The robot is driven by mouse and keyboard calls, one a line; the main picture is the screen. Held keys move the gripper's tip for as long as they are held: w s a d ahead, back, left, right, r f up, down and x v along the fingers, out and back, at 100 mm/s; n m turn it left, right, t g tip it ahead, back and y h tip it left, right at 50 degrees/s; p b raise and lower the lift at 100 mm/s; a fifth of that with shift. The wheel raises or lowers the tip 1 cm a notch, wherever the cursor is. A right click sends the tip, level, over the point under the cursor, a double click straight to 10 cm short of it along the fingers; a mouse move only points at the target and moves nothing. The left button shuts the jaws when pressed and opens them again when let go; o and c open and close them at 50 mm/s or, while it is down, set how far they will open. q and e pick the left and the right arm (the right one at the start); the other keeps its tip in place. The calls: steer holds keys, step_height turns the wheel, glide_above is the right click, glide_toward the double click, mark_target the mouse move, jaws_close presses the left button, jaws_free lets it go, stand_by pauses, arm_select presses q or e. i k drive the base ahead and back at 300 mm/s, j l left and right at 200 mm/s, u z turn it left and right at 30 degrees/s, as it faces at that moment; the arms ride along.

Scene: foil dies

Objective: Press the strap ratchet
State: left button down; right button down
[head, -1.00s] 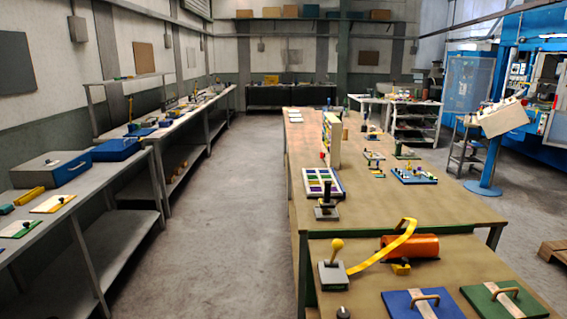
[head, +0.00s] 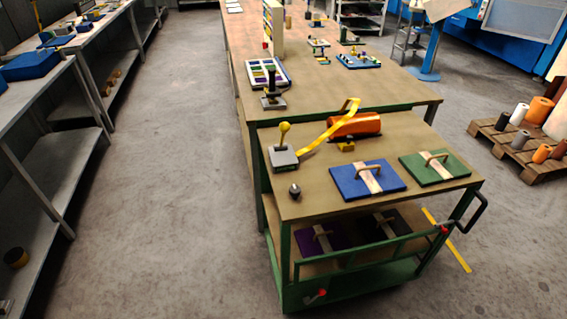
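A grey block with an upright lever and yellow knob (head: 284,157) stands near the left edge of the green-framed cart's top (head: 320,185). It looks like the strap ratchet. A yellow strap (head: 322,138) runs from beside this block up to the right, rising at its far end by an orange roll (head: 357,125). A small yellow block (head: 346,146) sits in front of the roll. A small dark knob (head: 295,190) stands in front of the grey block. Neither of my grippers is in view.
Blue (head: 345,184) and green (head: 450,171) plates with handles lie on the cart's right side. A long bench (head: 400,95) stands behind the cart. The floor (head: 170,200) to its left is clear. A pallet of rolls (head: 515,145) sits at right.

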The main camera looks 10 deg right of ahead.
mark_target(285, 126)
steer(key=l+u, duration=0.15)
steer(key=l, duration=0.35)
steer(key=l+u, duration=0.15)
steer(key=l, duration=0.35)
steer(key=k+l+u, duration=0.15)
steer(key=l, duration=0.3)
steer(key=l+u, duration=0.15)
steer(key=l, duration=0.35)
steer(key=k, duration=0.05)
